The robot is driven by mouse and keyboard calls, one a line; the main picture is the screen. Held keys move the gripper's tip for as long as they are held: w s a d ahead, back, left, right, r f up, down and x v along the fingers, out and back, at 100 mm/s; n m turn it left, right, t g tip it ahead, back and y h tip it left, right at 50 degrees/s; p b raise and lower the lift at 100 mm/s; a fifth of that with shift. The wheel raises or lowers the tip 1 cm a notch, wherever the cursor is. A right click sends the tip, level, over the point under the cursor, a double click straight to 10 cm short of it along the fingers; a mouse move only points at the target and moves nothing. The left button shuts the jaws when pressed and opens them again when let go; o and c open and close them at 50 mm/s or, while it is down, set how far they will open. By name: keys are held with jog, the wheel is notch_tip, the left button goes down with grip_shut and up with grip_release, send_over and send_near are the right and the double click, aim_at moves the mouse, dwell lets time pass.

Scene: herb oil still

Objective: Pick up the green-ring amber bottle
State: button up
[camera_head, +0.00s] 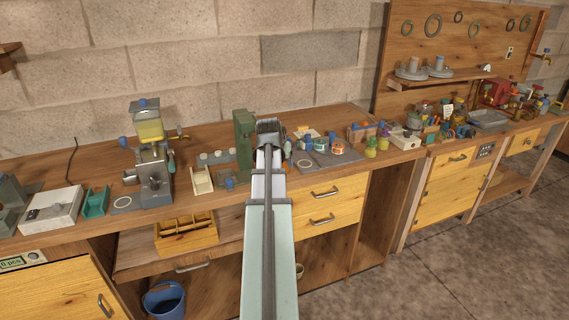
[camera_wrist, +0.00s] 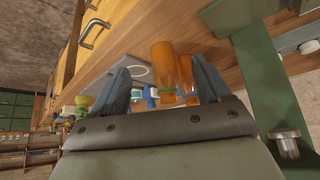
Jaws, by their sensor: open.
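Two amber bottles show in the wrist view between the spread fingers of my gripper (camera_wrist: 162,80). The left one (camera_wrist: 162,62) has a small green band near its lower end in the picture and looks like the green-ring amber bottle. The other amber bottle (camera_wrist: 185,74) is right beside it, close to the right finger. I cannot tell its ring colour. The fingers are open, and I see no clear contact with either bottle. In the head view my gripper (camera_head: 269,127) is over the bench near the green stand, and my arm hides the bottles there.
A green stand (camera_head: 244,140) rises close to my gripper's left in the head view; its post (camera_wrist: 268,85) is on the right in the wrist view. A press (camera_head: 152,165) stands left.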

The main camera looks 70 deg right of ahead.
jog(key=shift+w+d+f, duration=0.3)
jog(key=shift+d+f, duration=0.4)
jog(key=shift+d, duration=0.8)
jog(key=shift+w+d+f, duration=0.3)
jog(key=shift+d+f, duration=0.45)
jog(key=shift+d, duration=0.8)
jog(key=shift+w+d+f, duration=0.3)
jog(key=shift+d+f, duration=0.4)
jog(key=shift+d, duration=0.8)
jog(key=c, duration=1.2)
jog(key=shift+o, duration=0.2)
jog(key=shift+r, duration=0.3)
